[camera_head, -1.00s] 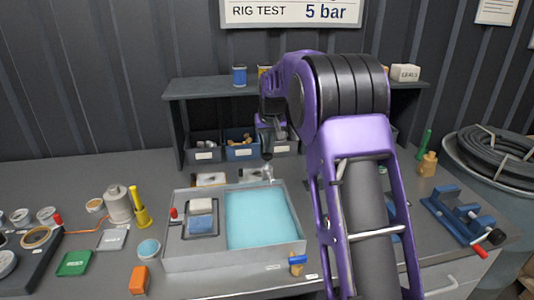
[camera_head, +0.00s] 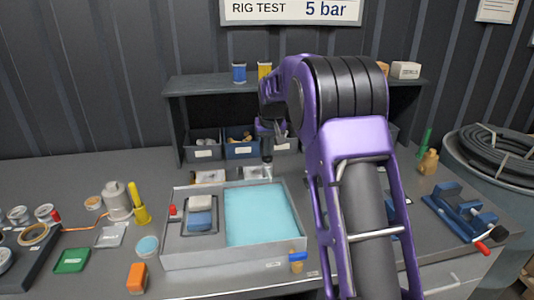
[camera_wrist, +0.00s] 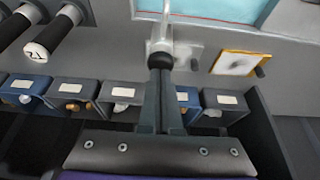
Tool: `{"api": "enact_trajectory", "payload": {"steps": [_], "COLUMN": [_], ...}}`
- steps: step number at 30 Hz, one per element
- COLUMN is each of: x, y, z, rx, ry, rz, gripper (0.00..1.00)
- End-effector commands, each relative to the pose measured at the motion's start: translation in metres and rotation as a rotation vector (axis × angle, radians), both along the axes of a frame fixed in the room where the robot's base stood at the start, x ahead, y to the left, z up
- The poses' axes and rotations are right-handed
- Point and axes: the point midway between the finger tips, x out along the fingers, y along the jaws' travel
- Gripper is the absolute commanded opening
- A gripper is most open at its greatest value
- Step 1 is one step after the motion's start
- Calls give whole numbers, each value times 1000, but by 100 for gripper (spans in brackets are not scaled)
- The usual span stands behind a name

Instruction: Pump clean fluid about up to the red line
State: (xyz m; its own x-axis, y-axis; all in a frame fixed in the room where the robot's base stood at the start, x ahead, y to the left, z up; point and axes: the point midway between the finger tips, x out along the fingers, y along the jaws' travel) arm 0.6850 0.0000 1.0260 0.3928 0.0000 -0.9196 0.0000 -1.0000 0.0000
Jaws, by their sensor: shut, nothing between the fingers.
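A grey tray (camera_head: 176,262) stands on the bench with pale blue fluid (camera_head: 262,215) in its right part. In its left part is a small block or chamber, pale above and blue below (camera_head: 200,220), with a red knob (camera_head: 173,210) beside it. My gripper (camera_head: 267,157) is at the tray's back edge, shut and pointing down. In the wrist view my gripper (camera_wrist: 160,62) has its fingertips at a silver rod with a round end (camera_wrist: 160,44), touching or very close. A thin red line (camera_wrist: 200,17) runs along the fluid's edge there.
A blue-handled valve (camera_head: 298,257) is at the tray's front right corner. Several labelled bins (camera_head: 204,148) stand under the shelf behind. A blue vise (camera_head: 461,208) is at the right. Small cans, a yellow funnel-like piece (camera_head: 138,205) and an orange block (camera_head: 137,278) lie left.

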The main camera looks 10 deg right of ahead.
Motion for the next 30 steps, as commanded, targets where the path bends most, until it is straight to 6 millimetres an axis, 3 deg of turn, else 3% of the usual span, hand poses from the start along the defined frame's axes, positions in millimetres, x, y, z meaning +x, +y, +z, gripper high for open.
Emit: {"api": "enact_trajectory", "payload": {"steps": [2, 8, 21, 30], "x": [-1, -1, -1, -1], "y": [0, 0, 0, 0], "z": [-8, -6, 21, 23], "rx": [0, 0, 0, 0], "ry": [6, 7, 7, 4], "rz": [0, 0, 0, 0], "gripper": [0, 0, 0, 0]}}
